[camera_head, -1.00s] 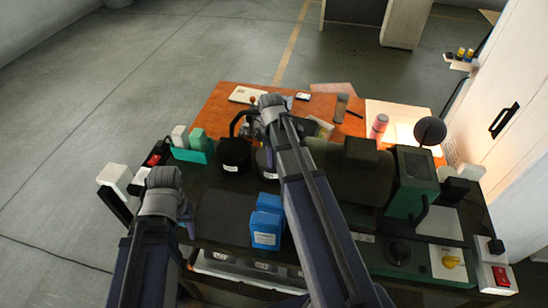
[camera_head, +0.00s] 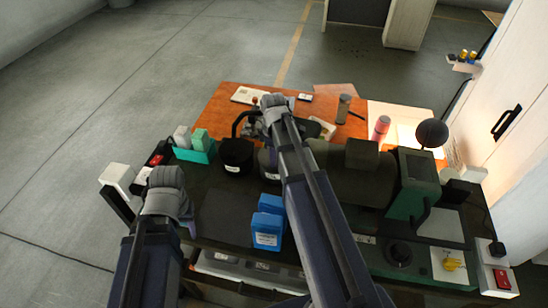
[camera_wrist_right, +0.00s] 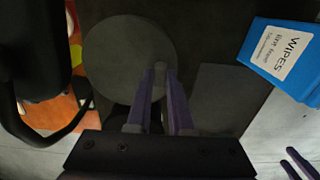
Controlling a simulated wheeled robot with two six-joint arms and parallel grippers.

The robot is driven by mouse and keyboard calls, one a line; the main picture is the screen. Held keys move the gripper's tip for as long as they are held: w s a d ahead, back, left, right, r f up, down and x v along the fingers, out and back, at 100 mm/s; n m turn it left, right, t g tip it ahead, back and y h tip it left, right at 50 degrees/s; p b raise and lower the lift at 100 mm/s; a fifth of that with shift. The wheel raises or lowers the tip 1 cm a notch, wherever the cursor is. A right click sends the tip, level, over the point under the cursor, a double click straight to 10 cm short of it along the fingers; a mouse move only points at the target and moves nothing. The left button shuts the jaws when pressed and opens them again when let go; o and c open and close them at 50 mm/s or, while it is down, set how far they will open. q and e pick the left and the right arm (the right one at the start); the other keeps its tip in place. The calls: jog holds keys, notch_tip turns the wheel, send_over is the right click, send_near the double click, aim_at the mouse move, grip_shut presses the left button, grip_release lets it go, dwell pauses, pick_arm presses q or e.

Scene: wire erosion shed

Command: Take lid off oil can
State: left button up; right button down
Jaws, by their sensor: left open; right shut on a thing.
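A round, dark grey lid (camera_wrist_right: 112,65) fills the middle of the right wrist view. My right gripper (camera_wrist_right: 159,82) has its purple fingers close together over the lid, shut on what looks like its small knob. In the head view, a dark can with a pale label (camera_head: 266,162), likely the oil can, stands beneath my right wrist, partly hidden by that arm. I cannot tell whether the lid still touches the can. My left gripper (camera_head: 189,224) is open and empty at the left of the bench, away from the can; its fingers are partly hidden.
A black labelled container (camera_head: 236,153) stands close left of the can. Blue wipes boxes (camera_head: 267,222) stand in front; one shows in the right wrist view (camera_wrist_right: 284,58). A teal holder (camera_head: 195,152) is left, a dark green machine (camera_head: 412,182) right. The dark bench mat (camera_head: 222,212) has bare room.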

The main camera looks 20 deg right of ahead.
notch_tip(320, 180, up, 10)
jog(key=p, duration=0.9)
jog(key=shift+f, duration=0.15)
